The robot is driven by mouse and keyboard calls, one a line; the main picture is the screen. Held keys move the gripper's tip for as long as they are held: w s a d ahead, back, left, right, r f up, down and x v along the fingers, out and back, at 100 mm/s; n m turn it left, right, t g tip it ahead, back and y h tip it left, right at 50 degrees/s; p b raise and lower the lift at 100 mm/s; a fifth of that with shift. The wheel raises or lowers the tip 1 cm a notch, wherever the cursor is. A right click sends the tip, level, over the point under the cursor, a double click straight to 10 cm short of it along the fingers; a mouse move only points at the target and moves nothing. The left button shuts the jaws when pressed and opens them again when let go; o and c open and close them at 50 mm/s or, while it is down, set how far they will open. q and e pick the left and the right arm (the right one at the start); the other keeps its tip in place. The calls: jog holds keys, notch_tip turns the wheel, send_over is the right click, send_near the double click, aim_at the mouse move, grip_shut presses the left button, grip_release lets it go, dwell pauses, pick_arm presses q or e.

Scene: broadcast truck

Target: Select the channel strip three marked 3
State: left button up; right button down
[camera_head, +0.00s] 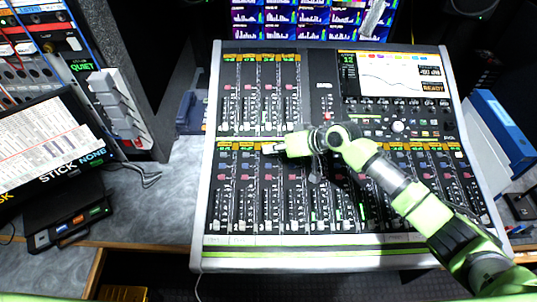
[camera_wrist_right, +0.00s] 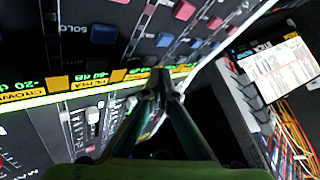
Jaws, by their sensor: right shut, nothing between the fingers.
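The mixing console (camera_head: 216,98) fills the middle of the head view. Channel strip three (camera_head: 267,205), in the lower bank, is third from the left, with a small 3 near its bottom and coloured buttons and a fader above. My right gripper (camera_head: 271,149) is shut and empty, its tip at the top of this strip, by the orange-green label band. The gripper covers part of the band and the neighbouring strip top. In the right wrist view the closed fingertips (camera_wrist_right: 161,90) overlap the label band (camera_wrist_right: 95,80); I cannot tell whether they touch. My left gripper is not in view.
Meter screens (camera_head: 290,18) stand behind the console. A blue binder (camera_head: 503,122) stands right. The grey desk left of the console (camera_head: 165,200) is mostly clear, apart from a cable.

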aim_at(272, 161)
jog(key=shift+f+b, duration=0.4)
jog(key=shift+f, duration=0.2)
dwell(0.6)
jog(key=shift+s+r+p, duration=0.1)
jog(key=shift+r+p, duration=0.75)
jog(key=r+p, duration=0.5)
jog(key=shift+s, duration=0.35)
dwell(0.3)
jog(key=shift+d+f, duration=0.1)
jog(key=shift+d, duration=0.05)
dwell(0.4)
